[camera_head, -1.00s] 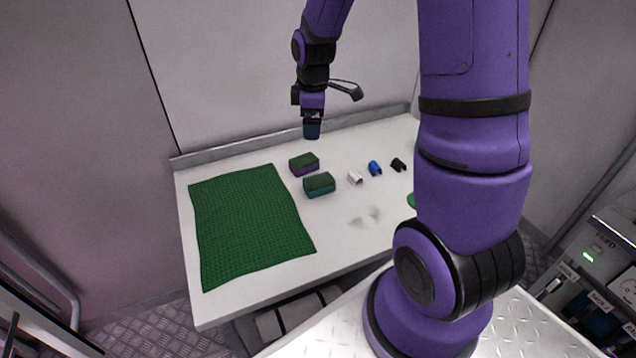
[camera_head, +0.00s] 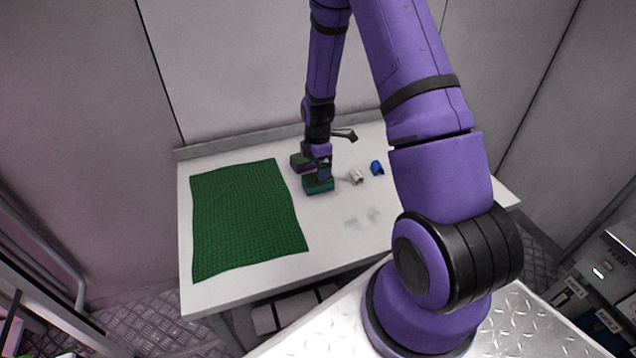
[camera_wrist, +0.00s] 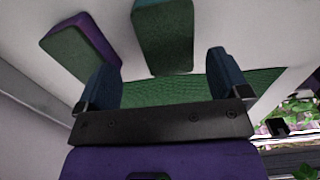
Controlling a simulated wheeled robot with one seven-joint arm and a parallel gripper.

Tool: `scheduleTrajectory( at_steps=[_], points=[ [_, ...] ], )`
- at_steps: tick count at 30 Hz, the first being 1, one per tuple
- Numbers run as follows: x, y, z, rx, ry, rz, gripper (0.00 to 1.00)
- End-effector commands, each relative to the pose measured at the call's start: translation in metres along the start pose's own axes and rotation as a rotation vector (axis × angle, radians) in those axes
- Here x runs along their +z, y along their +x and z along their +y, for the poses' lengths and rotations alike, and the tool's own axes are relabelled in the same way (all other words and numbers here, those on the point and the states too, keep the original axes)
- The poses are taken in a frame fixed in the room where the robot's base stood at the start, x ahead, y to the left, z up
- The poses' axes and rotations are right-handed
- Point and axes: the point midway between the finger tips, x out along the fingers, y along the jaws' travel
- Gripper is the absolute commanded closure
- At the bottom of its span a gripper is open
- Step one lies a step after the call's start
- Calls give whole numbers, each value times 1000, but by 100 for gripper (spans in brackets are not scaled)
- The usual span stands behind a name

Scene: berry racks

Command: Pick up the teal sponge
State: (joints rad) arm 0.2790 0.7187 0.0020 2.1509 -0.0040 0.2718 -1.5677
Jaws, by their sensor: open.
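The teal sponge (camera_head: 318,186), with a green top, lies on the white table to the right of the green cloth. In the wrist view the teal sponge (camera_wrist: 163,38) shows ahead of and between the two blue fingertips. My gripper (camera_head: 321,173) is low over the table at the teal sponge, and in the head view it covers part of it. In the wrist view my gripper (camera_wrist: 163,80) is open with nothing between its fingers. I cannot tell whether a finger touches the sponge.
A purple sponge with a green top (camera_head: 300,162) lies close behind and left of the teal one; it also shows in the wrist view (camera_wrist: 80,47). A green cloth (camera_head: 245,220) covers the table's left. A white piece (camera_head: 355,177) and a blue piece (camera_head: 377,168) lie right.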

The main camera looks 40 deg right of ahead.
Motion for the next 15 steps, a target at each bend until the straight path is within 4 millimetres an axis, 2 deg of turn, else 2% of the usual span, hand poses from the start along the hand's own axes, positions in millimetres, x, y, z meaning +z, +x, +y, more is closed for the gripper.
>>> scheduleTrajectory(
  at_steps=[7,15],
  points=[
    [-1,16,-3,-2,0,0,6],
    [-2,51,-8,-2,1,0,6]
  ],
)
